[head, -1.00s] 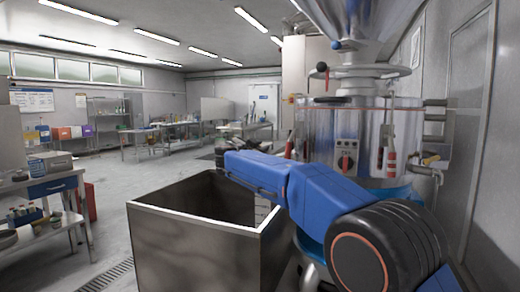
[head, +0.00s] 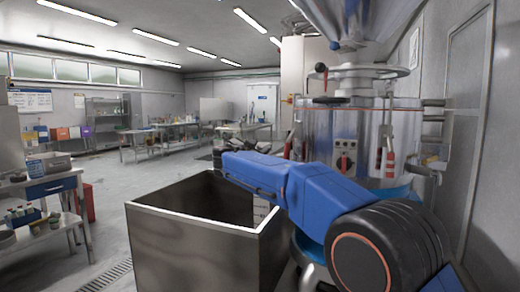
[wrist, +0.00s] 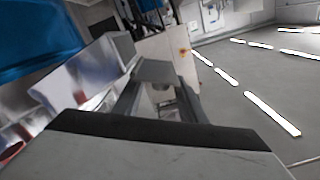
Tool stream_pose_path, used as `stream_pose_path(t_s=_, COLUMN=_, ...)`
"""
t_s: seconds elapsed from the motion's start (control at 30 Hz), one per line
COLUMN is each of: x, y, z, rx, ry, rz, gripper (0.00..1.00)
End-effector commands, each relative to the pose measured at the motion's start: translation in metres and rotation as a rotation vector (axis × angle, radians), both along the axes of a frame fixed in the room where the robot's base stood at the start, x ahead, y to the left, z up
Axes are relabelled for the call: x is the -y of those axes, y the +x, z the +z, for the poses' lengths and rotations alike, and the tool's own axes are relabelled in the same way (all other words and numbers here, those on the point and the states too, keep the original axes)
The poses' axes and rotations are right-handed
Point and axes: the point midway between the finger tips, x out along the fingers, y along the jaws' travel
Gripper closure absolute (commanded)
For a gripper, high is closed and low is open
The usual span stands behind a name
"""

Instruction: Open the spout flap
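The grinder (head: 350,125) stands at the right in the head view, a clear and metal drum under a large metal hopper. I cannot make out its spout flap for certain; my arm covers the area in front of the drum's lower left. My gripper (wrist: 160,102) shows in the wrist view with its two dark fingers apart and a gap between them. A small grey plate (wrist: 155,72) shows at or just beyond the fingertips; I cannot tell if it is the flap or if the fingers touch it. In the head view the gripper is mostly hidden beyond my blue arm.
A large open metal bin (head: 205,245) stands below and in front of my arm. A wall (head: 480,150) is close on the right. A workbench (head: 50,190) stands at the left.

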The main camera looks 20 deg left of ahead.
Motion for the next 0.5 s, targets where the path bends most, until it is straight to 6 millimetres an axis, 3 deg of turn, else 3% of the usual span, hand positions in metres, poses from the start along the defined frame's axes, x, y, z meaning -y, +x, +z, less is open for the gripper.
stream_pose_path(t_s=0.5, x=-0.001, y=-0.097, z=0.001, rx=0.000, ry=-0.001, rz=0.003, gripper=0.62)
